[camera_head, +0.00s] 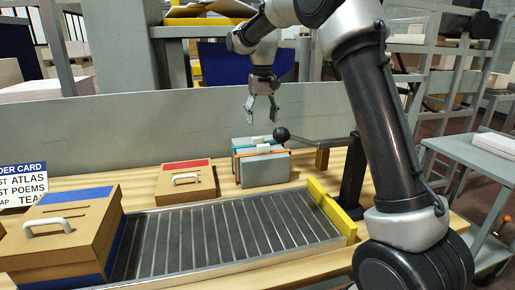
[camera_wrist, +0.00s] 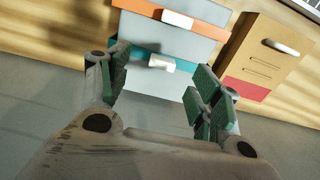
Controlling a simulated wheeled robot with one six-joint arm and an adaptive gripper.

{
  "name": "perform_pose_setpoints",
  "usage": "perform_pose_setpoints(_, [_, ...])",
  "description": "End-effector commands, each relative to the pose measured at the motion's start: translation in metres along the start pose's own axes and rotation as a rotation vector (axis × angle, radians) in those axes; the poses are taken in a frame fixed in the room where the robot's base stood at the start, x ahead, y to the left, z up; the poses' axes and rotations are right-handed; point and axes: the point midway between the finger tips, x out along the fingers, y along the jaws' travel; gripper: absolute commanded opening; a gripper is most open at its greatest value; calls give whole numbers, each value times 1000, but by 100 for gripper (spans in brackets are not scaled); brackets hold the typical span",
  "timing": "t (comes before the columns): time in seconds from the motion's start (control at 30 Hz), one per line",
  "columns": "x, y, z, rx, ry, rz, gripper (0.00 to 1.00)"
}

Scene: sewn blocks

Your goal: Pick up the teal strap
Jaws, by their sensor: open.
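The teal strap (camera_head: 243,146) runs around the rear of two grey blocks standing side by side on the bench. In the wrist view the teal strap (camera_wrist: 138,56) carries a white tag (camera_wrist: 161,63) and lies between my fingertips as seen from above. An orange strap (camera_wrist: 140,10) runs around the front grey block (camera_head: 265,171). My gripper (camera_head: 262,108) points down above the blocks, open and empty, with a gap between it and the strap. In the wrist view my gripper (camera_wrist: 162,68) has its green-padded fingers spread apart.
A cardboard box with a red patch (camera_head: 186,183) stands left of the blocks. A larger box (camera_head: 66,230) is at the left front, by an order card (camera_head: 22,182). A roller conveyor (camera_head: 230,232) lies in front. A black ball on a rod (camera_head: 282,134) is close right of my gripper.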

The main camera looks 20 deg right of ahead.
Motion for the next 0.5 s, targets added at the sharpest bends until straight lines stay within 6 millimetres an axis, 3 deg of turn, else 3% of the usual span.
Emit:
perform_pose_setpoints(0.13, [16, -7, -12, 1, -14, 3, 64])
perform_pose_setpoints(0.5, [67, -8, -16, 1, -17, 4, 64])
